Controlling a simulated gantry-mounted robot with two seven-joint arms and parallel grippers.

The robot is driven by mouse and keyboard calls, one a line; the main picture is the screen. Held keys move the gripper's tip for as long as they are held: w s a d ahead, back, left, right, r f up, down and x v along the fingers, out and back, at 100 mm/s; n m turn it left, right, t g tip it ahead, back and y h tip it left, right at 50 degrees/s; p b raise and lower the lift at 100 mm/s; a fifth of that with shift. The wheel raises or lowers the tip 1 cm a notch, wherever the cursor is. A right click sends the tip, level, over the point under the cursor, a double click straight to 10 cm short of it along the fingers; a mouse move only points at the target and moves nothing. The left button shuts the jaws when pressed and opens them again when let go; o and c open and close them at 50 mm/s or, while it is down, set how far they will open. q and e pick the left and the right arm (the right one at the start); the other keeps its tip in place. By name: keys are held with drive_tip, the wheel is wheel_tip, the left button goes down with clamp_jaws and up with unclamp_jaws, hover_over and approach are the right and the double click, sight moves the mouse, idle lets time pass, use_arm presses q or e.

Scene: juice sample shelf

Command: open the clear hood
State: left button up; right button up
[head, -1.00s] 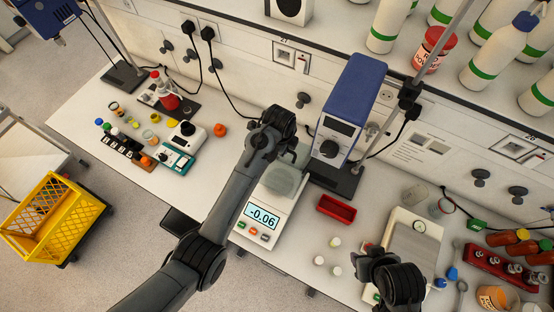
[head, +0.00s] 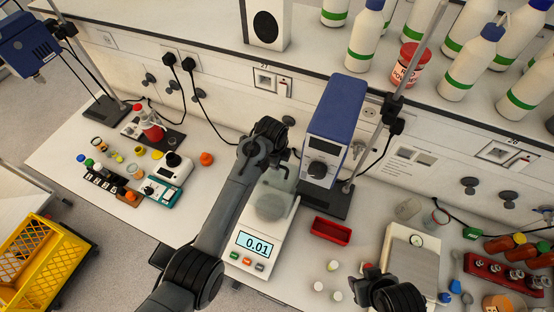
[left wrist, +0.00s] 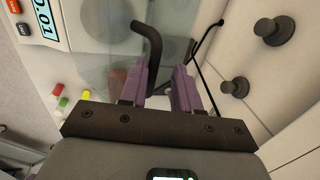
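The clear hood (head: 275,203) sits over the pan of the white balance (head: 253,248), whose display reads 0.01. The hood also shows in the left wrist view as a see-through panel (left wrist: 98,30) with a bent black handle (left wrist: 151,42). My left gripper (head: 281,165) is at the hood's back end. In the left wrist view its purple fingers (left wrist: 165,80) are apart, and the handle's lower part reaches into the gap, close to the left finger. Contact is not clear. My right gripper (head: 375,275) is low at the right; its fingertips are hidden.
A blue stirrer on a stand (head: 333,135) rises just right of the hood. A red tray (head: 330,231) and several small vials (head: 319,287) lie right of the balance. A second balance (head: 407,250) stands farther right. Wall knobs (left wrist: 275,30) are close to my left gripper.

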use_arm(q)
drive_tip(key=shift+o, duration=0.3)
drive_tip(key=shift+r, duration=0.1)
wheel_tip(320, 180, up, 10)
drive_tip(key=s+b, duration=0.2)
drive_tip(key=shift+a+r, duration=0.25)
drive_tip(key=shift+a, duration=0.2)
